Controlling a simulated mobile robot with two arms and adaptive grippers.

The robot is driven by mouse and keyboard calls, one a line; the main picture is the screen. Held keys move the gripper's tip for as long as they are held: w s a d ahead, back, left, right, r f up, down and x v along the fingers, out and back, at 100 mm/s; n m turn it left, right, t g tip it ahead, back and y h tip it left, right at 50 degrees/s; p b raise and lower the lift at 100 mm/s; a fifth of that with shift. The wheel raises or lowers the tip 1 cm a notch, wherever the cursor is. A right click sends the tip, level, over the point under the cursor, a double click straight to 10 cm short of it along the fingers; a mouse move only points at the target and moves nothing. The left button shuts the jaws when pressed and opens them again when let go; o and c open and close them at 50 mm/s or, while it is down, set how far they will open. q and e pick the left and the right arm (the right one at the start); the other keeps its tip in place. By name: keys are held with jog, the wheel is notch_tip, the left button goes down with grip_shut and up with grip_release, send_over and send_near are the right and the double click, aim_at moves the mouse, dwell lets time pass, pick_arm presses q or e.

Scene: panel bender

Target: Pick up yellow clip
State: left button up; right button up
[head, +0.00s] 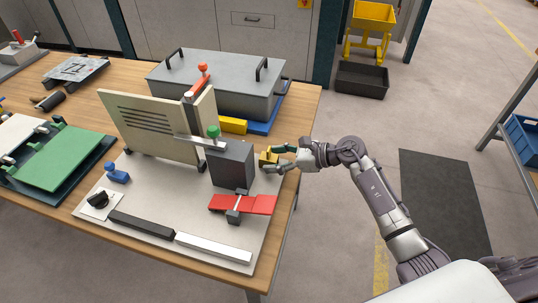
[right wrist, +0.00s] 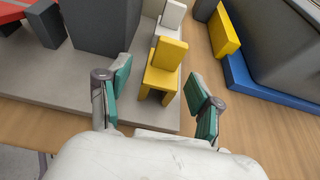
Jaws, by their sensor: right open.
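The yellow clip (head: 266,158) stands at the right edge of the light grey base plate (head: 140,205), beside a dark grey block (head: 232,166). My right gripper (head: 275,159) is open, with its fingertips close to the clip from the right. In the right wrist view, the yellow clip (right wrist: 163,72) stands upright on the plate, between and a little beyond the open green-padded fingers of the right gripper (right wrist: 159,80). I cannot tell whether a finger touches it. A white clip (right wrist: 172,14) stands behind it. My left gripper is not in view.
A red plate (head: 255,204) with a dark clamp lies near the front of the block. A yellow bar (head: 232,125) and a blue tray (head: 268,125) sit behind, by a grey lidded box (head: 215,78).

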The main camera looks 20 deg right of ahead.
jog(key=shift+x, duration=1.05)
jog(key=shift+d, duration=0.1)
jog(key=shift+c, duration=0.2)
jog(key=c, duration=1)
jog(key=shift+r, duration=0.1)
